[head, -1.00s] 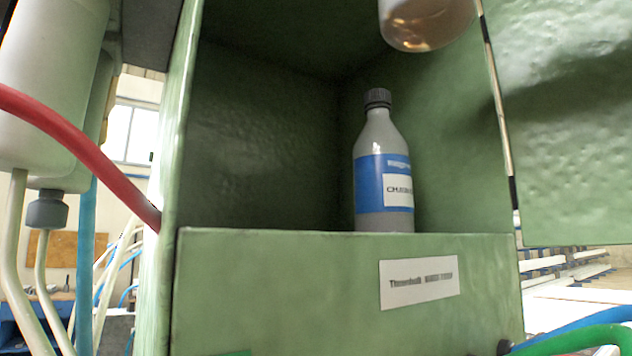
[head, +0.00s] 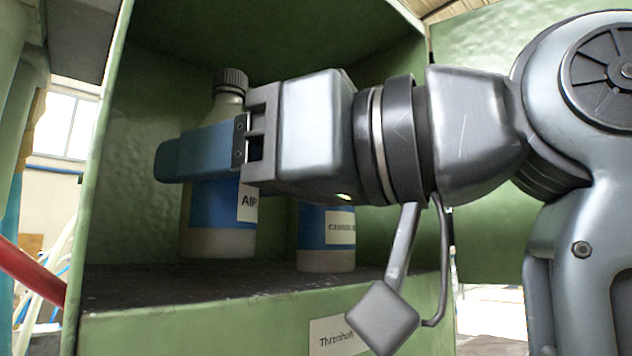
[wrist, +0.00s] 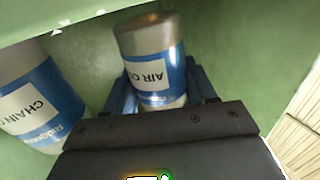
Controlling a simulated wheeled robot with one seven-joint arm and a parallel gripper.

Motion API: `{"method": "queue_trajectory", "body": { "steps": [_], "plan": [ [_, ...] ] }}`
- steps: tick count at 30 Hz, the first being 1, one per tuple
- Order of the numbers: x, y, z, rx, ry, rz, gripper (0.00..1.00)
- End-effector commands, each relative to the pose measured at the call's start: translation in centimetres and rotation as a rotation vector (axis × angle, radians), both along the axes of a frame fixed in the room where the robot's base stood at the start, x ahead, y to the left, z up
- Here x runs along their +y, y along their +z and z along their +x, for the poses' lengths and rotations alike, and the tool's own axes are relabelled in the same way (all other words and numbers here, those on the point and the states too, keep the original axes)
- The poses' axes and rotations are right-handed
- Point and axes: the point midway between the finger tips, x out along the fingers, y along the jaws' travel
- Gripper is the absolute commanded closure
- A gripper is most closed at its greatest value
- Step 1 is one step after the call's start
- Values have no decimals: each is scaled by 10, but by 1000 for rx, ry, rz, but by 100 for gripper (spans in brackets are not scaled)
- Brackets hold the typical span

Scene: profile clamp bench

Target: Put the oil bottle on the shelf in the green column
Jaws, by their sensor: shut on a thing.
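The oil bottle (head: 221,242) is grey with a dark ribbed cap and a blue and white label starting "AIR". It stands upright inside the open compartment of the green column (head: 200,335), over the dark shelf floor (head: 200,290). My gripper (head: 175,158) reaches in from the right and is shut around the bottle's upper body; a finger hides part of it. I cannot tell if its base touches the shelf.
A similar bottle (head: 326,240) with a blue label reading "CHAIN" in the wrist view (wrist: 38,100) stands just right of the held one, partly behind my gripper. A green front lip with a paper label (head: 335,335) borders the shelf. A red hose (head: 30,270) runs at left.

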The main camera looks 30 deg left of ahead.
Motion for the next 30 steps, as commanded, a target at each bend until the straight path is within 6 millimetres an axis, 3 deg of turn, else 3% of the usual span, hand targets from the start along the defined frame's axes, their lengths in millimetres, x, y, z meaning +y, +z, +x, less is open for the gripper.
{"method": "queue_trajectory", "body": {
  "steps": [4,16,17,24,30],
  "plan": [
    [0,-10,-1,1,1,0,78],
    [0,-15,0,0,0,0,78],
    [0,-14,0,0,0,-1,43],
    [0,-14,0,0,0,0,20],
    [0,-14,0,0,0,0,19]
  ]
}}
